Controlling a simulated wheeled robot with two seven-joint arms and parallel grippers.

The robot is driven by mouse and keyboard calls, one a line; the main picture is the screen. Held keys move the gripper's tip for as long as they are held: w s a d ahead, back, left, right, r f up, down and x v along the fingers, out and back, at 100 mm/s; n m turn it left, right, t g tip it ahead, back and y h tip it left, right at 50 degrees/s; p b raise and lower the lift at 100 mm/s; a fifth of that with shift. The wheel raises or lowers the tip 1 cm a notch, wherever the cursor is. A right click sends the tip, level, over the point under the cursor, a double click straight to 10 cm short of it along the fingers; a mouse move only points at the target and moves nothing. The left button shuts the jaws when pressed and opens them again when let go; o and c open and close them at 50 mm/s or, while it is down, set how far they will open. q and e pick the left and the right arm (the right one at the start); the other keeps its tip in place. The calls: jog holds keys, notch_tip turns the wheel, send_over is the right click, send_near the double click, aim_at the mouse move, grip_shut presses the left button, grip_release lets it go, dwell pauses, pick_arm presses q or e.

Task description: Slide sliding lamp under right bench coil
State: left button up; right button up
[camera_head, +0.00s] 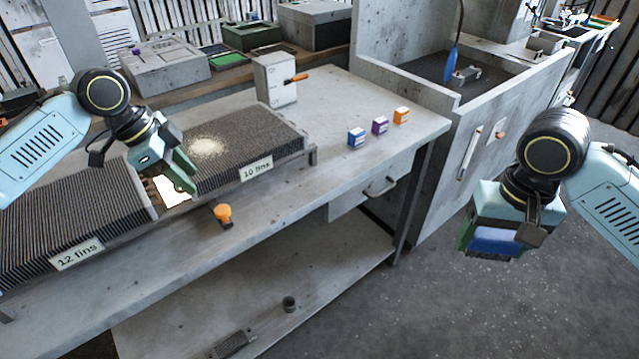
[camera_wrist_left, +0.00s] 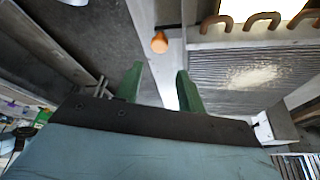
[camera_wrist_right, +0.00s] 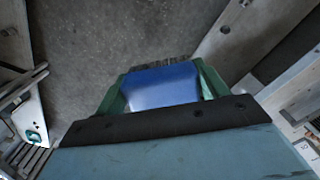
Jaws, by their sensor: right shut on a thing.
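The right bench coil (camera_head: 245,145), labelled "10 fins", is a dark finned block with a pale dusty patch on top. The left coil (camera_head: 75,215) is labelled "12 fins". A bright lamp panel (camera_head: 174,193) shows in the gap between them. An orange knob (camera_head: 223,211) on a dark stem sits at the bench front, before the right coil; it also shows in the left wrist view (camera_wrist_left: 159,42). My left gripper (camera_head: 182,182) is open and empty above the gap, apart from the knob. My right gripper (camera_head: 490,250) is shut on a blue brush (camera_wrist_right: 165,85) over the floor.
Blue, purple and orange small boxes (camera_head: 379,126) stand on the right of the bench. A grey box with an orange lever (camera_head: 275,80) stands behind the right coil. A walled sink-like bay (camera_head: 450,95) is at right. The bench front right is clear.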

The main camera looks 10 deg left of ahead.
aim_at(222, 209)
pick_arm(q)
jog(key=b+x, duration=0.1)
jog(key=x, duration=0.9)
jog(key=shift+d+f, duration=0.1)
jog(key=shift+f, duration=0.15)
grip_shut()
